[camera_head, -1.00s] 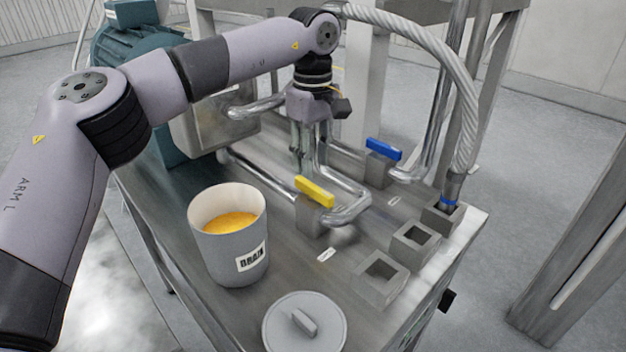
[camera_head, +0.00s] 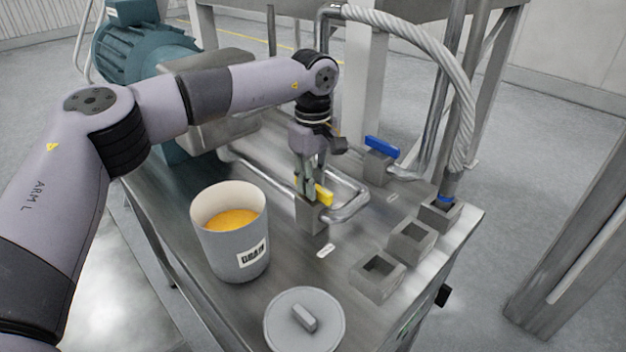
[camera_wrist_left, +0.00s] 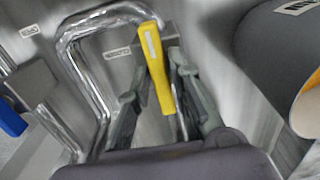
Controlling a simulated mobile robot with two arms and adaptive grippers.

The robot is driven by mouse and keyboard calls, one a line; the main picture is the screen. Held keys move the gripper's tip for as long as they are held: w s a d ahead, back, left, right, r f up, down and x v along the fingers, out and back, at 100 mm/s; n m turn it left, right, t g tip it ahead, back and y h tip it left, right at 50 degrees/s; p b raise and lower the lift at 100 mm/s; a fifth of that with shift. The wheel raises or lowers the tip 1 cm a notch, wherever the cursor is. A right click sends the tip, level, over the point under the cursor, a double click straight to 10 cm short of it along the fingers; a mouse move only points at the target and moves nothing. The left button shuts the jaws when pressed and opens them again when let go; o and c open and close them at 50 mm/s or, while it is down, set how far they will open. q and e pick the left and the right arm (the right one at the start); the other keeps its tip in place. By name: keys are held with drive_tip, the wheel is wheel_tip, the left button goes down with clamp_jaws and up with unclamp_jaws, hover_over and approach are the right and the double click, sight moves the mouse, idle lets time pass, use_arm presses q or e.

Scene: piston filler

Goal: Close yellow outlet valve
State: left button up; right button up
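The yellow outlet valve handle (camera_head: 322,193) sits on a grey block (camera_head: 309,216) by the bent steel pipe, right of the drain bucket. My left gripper (camera_head: 308,192) points down at the handle and partly hides it. In the left wrist view the yellow handle (camera_wrist_left: 157,68) runs between the two fingers of the left gripper (camera_wrist_left: 155,80), with a finger on each side. The fingers are apart, and a gap shows between them and the handle. My right gripper is in neither view.
A drain bucket (camera_head: 231,247) with orange liquid stands left of the valve. A grey lid (camera_head: 304,322) lies in front. A blue valve handle (camera_head: 382,147) is behind right. Square sockets (camera_head: 378,278) line the table's right side.

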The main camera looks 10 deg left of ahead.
use_arm(q)
clamp_jaws()
drive_tip(key=shift+n, duration=0.3)
drive_tip(key=n+b, duration=0.2)
drive_tip(key=n, duration=0.2)
drive_tip(key=n+b, duration=0.1)
drive_tip(key=n, duration=0.4)
drive_tip(key=shift+b, duration=0.4)
drive_tip(key=n+b, duration=0.1)
drive_tip(key=n, duration=0.3)
drive_tip(key=shift+r+n, duration=0.1)
drive_tip(key=shift+n, duration=0.3)
drive_tip(key=shift+n+b, duration=0.4)
drive_tip(key=shift+n, duration=1.2)
drive_tip(key=shift+w+r+n, duration=0.1)
drive_tip(key=shift+n, duration=0.2)
drive_tip(key=shift+o, duration=2.1)
unclamp_jaws()
